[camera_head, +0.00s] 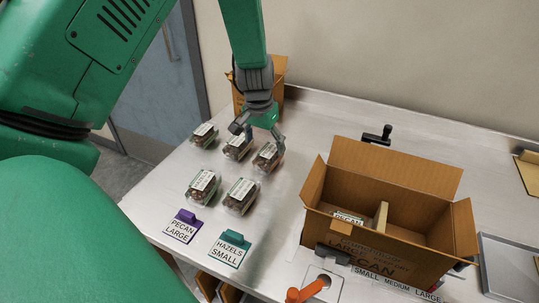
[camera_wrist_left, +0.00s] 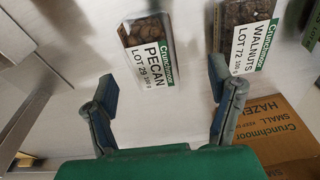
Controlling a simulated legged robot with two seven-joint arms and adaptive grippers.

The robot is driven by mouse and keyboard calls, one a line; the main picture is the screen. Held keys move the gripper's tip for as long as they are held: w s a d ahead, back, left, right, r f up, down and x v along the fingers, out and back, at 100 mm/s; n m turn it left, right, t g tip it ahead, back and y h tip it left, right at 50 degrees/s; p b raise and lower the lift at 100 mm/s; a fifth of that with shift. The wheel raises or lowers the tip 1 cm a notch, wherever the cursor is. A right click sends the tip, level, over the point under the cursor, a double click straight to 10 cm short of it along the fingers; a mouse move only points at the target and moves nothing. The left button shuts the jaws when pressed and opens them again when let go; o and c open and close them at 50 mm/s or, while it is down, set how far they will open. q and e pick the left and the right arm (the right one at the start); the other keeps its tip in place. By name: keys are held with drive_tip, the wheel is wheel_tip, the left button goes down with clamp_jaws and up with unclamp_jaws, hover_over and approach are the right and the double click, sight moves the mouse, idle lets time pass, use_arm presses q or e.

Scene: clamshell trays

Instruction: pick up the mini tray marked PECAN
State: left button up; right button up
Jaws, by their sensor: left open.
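In the left wrist view the mini tray marked PECAN (camera_wrist_left: 148,50) is a small clear clamshell of brown nuts with a white and green label, LOT 29. It lies on the steel table beyond my open left fingers (camera_wrist_left: 162,82), untouched and roughly ahead of the gap between them. A WALNUTS tray (camera_wrist_left: 245,35) lies to its right. In the head view my left gripper (camera_head: 257,133) points down over the back row of trays, close to the rightmost one (camera_head: 267,157). My right gripper is not in view.
Other trays (camera_head: 241,196) lie nearby, with purple PECAN LARGE (camera_head: 183,226) and green HAZELS SMALL (camera_head: 230,249) signs in front. An open carton (camera_head: 392,185) printed PECAN stands right, with a divider and a labelled tray inside. A HAZEL carton (camera_wrist_left: 285,130) stands behind the gripper.

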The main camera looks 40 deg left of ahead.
sight(267, 151)
use_arm(q)
drive_tip(key=shift+w+a+f, duration=0.1)
drive_tip(key=shift+f, duration=0.55)
drive_tip(key=shift+w+a+f, duration=0.1)
drive_tip(key=shift+f, duration=0.5)
drive_tip(key=shift+w+d+f, duration=0.2)
drive_tip(key=shift+d+f, duration=0.1)
drive_tip(key=shift+f, duration=0.15)
drive_tip(key=shift+w+d+f, duration=0.15)
drive_tip(key=shift+d+f, duration=0.1)
drive_tip(key=shift+f, duration=0.2)
drive_tip(key=shift+d+f, duration=0.1)
drive_tip(key=shift+d, duration=0.2)
drive_tip(key=shift+d+r, duration=0.2)
drive_tip(key=shift+a+f, duration=0.15)
drive_tip(key=shift+a, duration=0.25)
drive_tip(key=c, duration=1.1)
drive_tip(key=shift+s+a+f, duration=0.1)
drive_tip(key=shift+a, duration=0.15)
drive_tip(key=shift+c, duration=1.2)
drive_tip(key=shift+a, duration=0.15)
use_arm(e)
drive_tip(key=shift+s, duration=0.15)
